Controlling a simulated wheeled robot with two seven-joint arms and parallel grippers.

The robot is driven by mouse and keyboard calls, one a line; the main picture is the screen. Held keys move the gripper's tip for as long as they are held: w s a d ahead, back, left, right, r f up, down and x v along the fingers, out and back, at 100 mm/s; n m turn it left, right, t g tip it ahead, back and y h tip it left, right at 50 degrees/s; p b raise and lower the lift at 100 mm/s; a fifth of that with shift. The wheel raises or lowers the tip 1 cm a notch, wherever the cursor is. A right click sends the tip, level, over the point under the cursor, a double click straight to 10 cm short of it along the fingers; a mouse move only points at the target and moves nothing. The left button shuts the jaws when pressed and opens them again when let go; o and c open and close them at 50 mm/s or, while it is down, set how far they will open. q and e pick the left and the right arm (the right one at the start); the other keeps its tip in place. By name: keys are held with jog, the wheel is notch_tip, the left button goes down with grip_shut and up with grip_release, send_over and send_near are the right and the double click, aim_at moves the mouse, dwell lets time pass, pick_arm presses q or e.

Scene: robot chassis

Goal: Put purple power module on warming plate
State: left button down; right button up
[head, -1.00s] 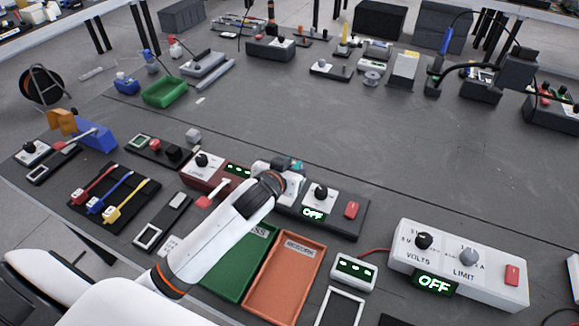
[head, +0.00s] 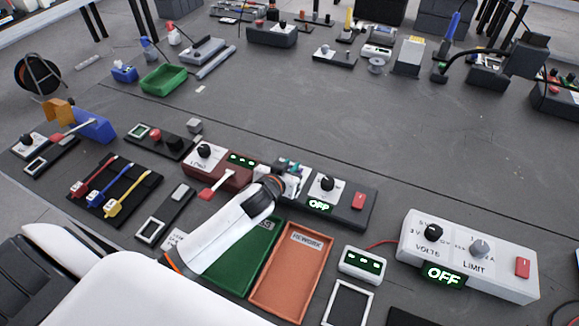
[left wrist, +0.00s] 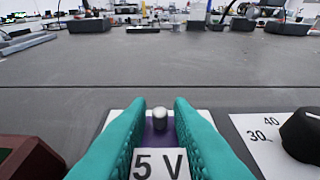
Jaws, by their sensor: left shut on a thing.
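The purple power module shows in the left wrist view as a block with a white "5 V" label (left wrist: 150,163), a round grey pin and a little purple behind. My left gripper (left wrist: 160,125), with teal fingers, is shut on it. In the head view, my left gripper (head: 293,166) is at the left end of the warming plate unit (head: 345,213), which has a black dial, a green OFF display and a red switch. A pale plate edge (left wrist: 205,117) shows under the module; I cannot tell whether they touch. My wrist hides most of this spot. My right gripper is out of view.
A dark red unit (head: 222,177) with a dial stands close to the left. A green tray (head: 235,272) and an orange REWORK tray (head: 290,272) lie in front. A white power supply (head: 468,258) stands at right.

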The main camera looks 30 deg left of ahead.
pick_arm(q)
jog(key=shift+f, duration=0.1)
jog(key=c, duration=1.3)
grip_release()
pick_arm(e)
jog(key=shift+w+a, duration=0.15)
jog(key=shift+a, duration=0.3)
pick_arm(q)
jog(key=shift+s, duration=0.15)
jog(key=v, duration=1.1)
jog(key=shift+s+r, duration=0.3)
jog(key=shift+s, duration=0.05)
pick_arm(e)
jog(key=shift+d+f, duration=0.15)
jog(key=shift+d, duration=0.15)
pick_arm(q)
jog(key=shift+f, duration=0.1)
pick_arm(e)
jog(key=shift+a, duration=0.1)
